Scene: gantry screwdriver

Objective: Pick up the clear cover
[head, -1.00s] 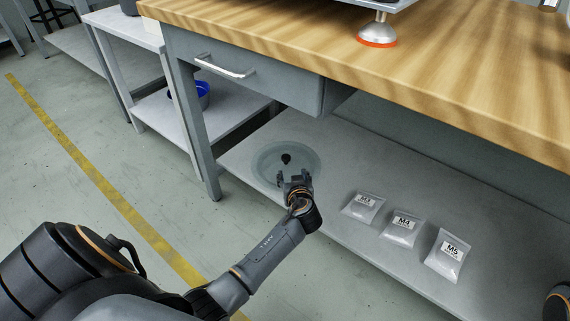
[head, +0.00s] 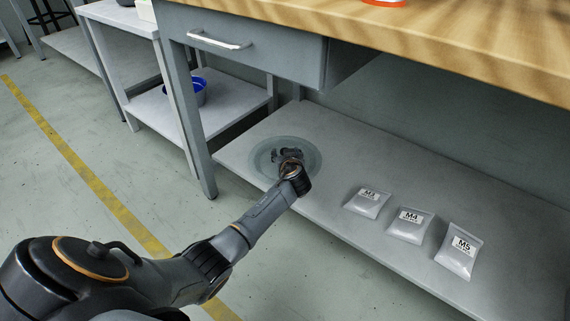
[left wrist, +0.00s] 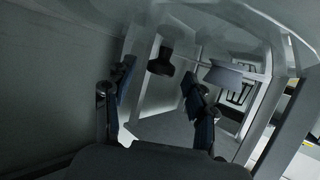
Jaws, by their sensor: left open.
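The clear cover (head: 260,160) is a round, see-through, greenish piece lying on the grey lower shelf under the workbench. My left gripper (head: 284,155) is over the cover and hides its middle in the head view. In the left wrist view my left gripper (left wrist: 158,76) is open, with one finger on each side. The cover's dark knob (left wrist: 161,61) shows between and beyond the fingertips, apart from them as far as I can tell. The cover's clear body (left wrist: 225,35) fills the upper part of that view. My right gripper is not in view.
Three bags marked M3 (head: 368,203), M4 (head: 410,226) and M5 (head: 459,252) lie right of the cover on the shelf (head: 350,150). The drawer (head: 240,45) and wooden bench top (head: 450,40) overhang it. A bench leg (head: 195,130) stands to the left.

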